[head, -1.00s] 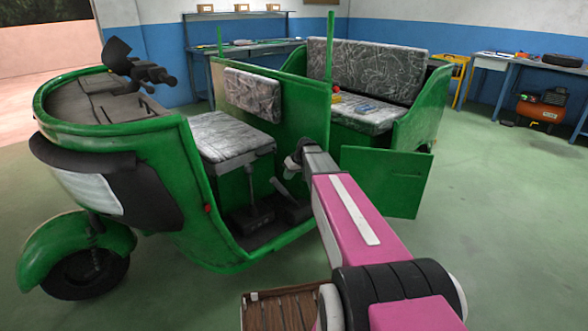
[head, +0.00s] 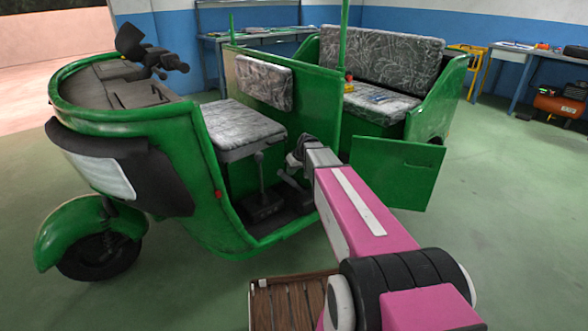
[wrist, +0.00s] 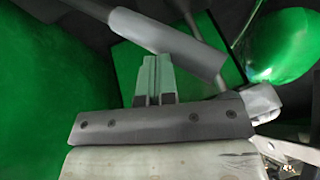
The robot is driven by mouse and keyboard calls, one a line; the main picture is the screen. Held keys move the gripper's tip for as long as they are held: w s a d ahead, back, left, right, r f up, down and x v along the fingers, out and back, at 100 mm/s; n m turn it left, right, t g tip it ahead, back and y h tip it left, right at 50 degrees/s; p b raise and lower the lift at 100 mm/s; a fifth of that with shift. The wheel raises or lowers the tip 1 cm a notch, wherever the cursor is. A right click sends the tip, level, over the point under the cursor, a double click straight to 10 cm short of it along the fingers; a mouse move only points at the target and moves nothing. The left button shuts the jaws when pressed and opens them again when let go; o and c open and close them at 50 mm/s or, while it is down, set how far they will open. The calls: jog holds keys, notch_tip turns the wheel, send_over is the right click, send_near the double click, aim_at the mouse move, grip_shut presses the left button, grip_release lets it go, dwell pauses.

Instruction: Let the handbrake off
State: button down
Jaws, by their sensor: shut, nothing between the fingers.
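The green rickshaw (head: 190,215) stands in front of me with its cab open on my side. In the wrist view a grey bar-like grip (wrist: 170,38), which looks like the handbrake lever, runs diagonally across the top. In the head view a lever (head: 292,181) shows low in the cab beside the end of my arm; its far end is hidden. My gripper (wrist: 157,60) is shut and empty. Its fingertips are just below the grip in the wrist picture; I cannot tell if they touch it.
An upright lever with a dark knob (head: 259,158) stands left of my arm in the cab. The front seat (head: 240,128) is above and behind it. A green side door (head: 392,172) hangs open to the right. The green floor (head: 500,230) on the right is clear.

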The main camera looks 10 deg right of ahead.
jog(key=s+a+f+h, duration=0.1)
jog(key=s+a+f, duration=0.2)
jog(key=a+f, duration=0.2)
jog(key=s+a+f+t+h, duration=0.1)
jog(key=s+a+f+h, duration=0.1)
jog(key=a+f, duration=0.3)
jog(key=shift+s+a+f+n+t, duration=0.25)
jog(key=shift+s+f+n, duration=0.2)
jog(key=shift+f, duration=1.95)
jog(key=a+v, duration=0.2)
jog(key=v, duration=1.2)
jog(key=shift+s, duration=0.3)
